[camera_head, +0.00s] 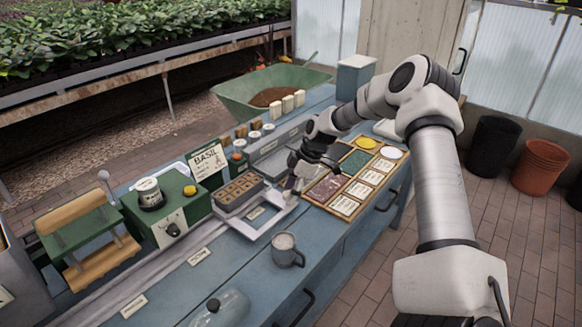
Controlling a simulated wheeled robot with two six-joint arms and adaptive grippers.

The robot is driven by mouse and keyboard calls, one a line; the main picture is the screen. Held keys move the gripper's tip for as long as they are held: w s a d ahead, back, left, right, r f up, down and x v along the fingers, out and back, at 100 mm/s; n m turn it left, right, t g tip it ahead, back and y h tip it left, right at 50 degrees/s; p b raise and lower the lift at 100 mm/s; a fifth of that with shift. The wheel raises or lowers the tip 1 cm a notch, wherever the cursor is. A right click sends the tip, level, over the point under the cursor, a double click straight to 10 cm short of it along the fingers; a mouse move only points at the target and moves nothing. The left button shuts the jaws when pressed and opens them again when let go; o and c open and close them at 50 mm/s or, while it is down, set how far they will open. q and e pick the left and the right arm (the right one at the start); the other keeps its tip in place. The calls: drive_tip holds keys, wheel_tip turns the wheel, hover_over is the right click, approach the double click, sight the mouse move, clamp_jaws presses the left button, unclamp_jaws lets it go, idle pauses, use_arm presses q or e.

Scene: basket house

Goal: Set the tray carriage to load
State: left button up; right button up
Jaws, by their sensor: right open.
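The tray carriage (240,224) is a pale grey frame on the blue bench, right of the green machine (170,218). A dark tray with brown cells (238,191) sits at the carriage's back left part. My right gripper (291,187) reaches down from the right and is open at the carriage's right end. I cannot tell whether its fingers touch the carriage, since the gripper hides part of that end. The green machine has a yellow button (190,190) and a black knob (173,229). My left gripper is out of view.
A grey mug (286,251) stands in front of the carriage, with a glass cover (226,307) nearer the front edge. A wooden seed board (350,177) lies to the right. A BASIL sign (207,160) and small pots stand behind. Bare bench top (235,258) shows in front.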

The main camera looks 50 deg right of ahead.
drive_tip(key=v, duration=1.1)
drive_tip(key=shift+d+r, duration=0.2)
drive_tip(key=shift+r, duration=0.05)
drive_tip(key=shift+s, duration=0.15)
